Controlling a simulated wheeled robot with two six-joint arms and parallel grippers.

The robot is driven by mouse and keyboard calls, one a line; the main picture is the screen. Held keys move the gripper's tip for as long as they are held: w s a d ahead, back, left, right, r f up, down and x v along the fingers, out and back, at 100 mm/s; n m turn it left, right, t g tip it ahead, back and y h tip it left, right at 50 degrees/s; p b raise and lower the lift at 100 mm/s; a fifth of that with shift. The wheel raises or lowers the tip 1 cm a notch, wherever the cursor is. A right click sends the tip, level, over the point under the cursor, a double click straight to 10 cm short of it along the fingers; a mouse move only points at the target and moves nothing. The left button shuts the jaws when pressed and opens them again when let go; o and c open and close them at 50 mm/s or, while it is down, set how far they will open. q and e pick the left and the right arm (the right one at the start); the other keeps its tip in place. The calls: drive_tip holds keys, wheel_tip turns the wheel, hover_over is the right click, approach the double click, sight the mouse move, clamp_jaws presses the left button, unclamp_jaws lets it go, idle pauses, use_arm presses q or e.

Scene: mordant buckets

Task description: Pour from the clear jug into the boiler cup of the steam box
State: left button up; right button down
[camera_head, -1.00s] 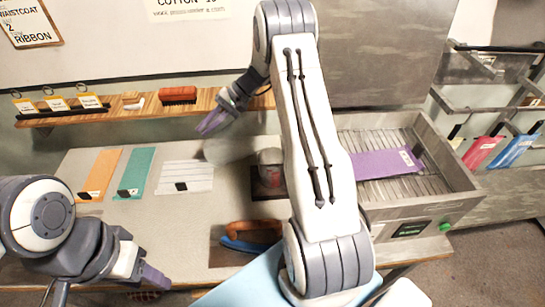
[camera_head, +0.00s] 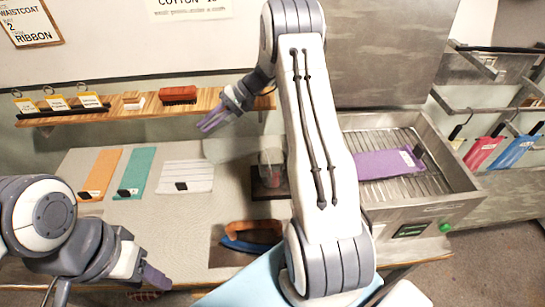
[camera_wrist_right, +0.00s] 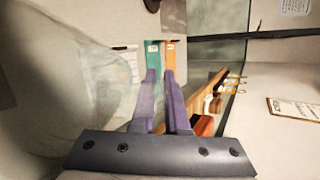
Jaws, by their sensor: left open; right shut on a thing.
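The clear jug (camera_head: 228,151) is a faint, see-through shape below my right gripper (camera_head: 208,123) in the head view. It looks tilted, with its far end toward a small clear cup. In the right wrist view the jug (camera_wrist_right: 50,85) fills the left side, and my right gripper (camera_wrist_right: 164,78) is shut on it. The steam box (camera_head: 472,190) is a metal box with a slatted floor, at right. The clear cup (camera_head: 271,160), with something reddish low in it, stands left of the box. I cannot tell whether it is the boiler cup. My left gripper (camera_head: 152,280) is open, low at left.
A purple cloth (camera_head: 385,164) lies in the steam box. Orange (camera_head: 101,174), teal (camera_head: 136,172) and white (camera_head: 186,177) strips lie on the table (camera_head: 180,225). A wooden-handled tool (camera_head: 252,232) lies near the front. My right arm hides the table beside the box.

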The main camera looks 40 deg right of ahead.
use_arm(q)
drive_tip(key=shift+s+d+f, duration=0.15)
drive_tip(key=shift+s, duration=0.05)
use_arm(e)
drive_tip(key=shift+s+d+r+t+y, duration=0.2)
drive_tip(key=shift+s+d+r+y, duration=0.1)
drive_tip(key=shift+r, duration=0.25)
drive_tip(key=shift+s+d+r+t+y, duration=0.2)
drive_tip(key=shift+d+r+y, duration=0.1)
drive_tip(key=shift+r, duration=0.25)
idle(2.6)
use_arm(q)
drive_tip(key=shift+s+f+b, duration=0.1)
drive_tip(key=shift+f+b, duration=0.15)
drive_tip(key=shift+b, duration=0.15)
use_arm(e)
drive_tip(key=shift+s+d+r+y, duration=0.1)
drive_tip(key=shift+s+d+y, duration=0.1)
drive_tip(key=shift+y, duration=0.1)
idle(1.5)
